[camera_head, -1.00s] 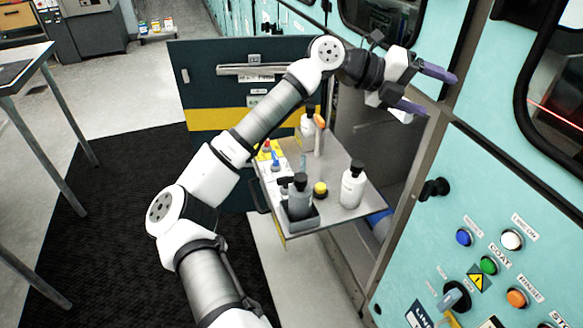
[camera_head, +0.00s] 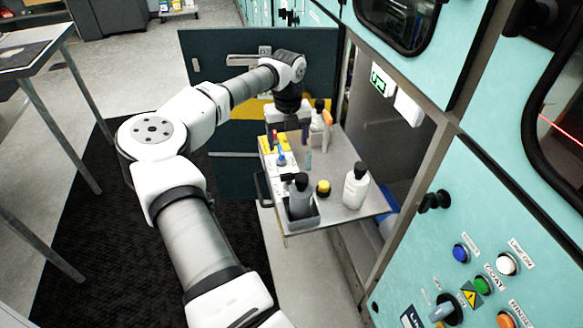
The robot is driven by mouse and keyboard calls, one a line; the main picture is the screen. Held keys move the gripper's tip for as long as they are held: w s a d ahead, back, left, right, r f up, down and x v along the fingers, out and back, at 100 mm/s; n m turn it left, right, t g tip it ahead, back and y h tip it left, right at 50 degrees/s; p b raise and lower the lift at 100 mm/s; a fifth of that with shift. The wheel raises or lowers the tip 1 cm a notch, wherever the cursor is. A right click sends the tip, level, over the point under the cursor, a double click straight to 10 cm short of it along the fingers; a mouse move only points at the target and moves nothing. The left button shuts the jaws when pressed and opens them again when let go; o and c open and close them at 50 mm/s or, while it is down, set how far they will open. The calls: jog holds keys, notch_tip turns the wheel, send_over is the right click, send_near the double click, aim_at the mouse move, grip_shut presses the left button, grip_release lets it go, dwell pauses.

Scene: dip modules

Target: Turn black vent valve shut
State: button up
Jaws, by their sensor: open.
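No label reading vent shows, so I cannot tell for sure which part is the black vent valve. A small black lever or knob (camera_head: 287,177) shows at the near end of a white panel on the pull-out shelf, partly beside a dark pump bottle. A black knob (camera_head: 434,201) also sits on the teal front at the right. My gripper (camera_head: 288,138) points down, open, above the far end of the white panel. Its fingertips are partly hard to make out; it appears to hold nothing.
An open dark door (camera_head: 215,70) stands behind. Coloured buttons line the teal panel (camera_head: 415,260).

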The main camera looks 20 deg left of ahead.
aim_at(289, 173)
notch_tip(289, 173, down, 13)
jog(key=p, duration=0.2)
jog(key=shift+d+r+p, duration=0.1)
jog(key=shift+r+p, duration=0.1)
jog(key=shift+p, duration=0.2)
jog(key=c, duration=1)
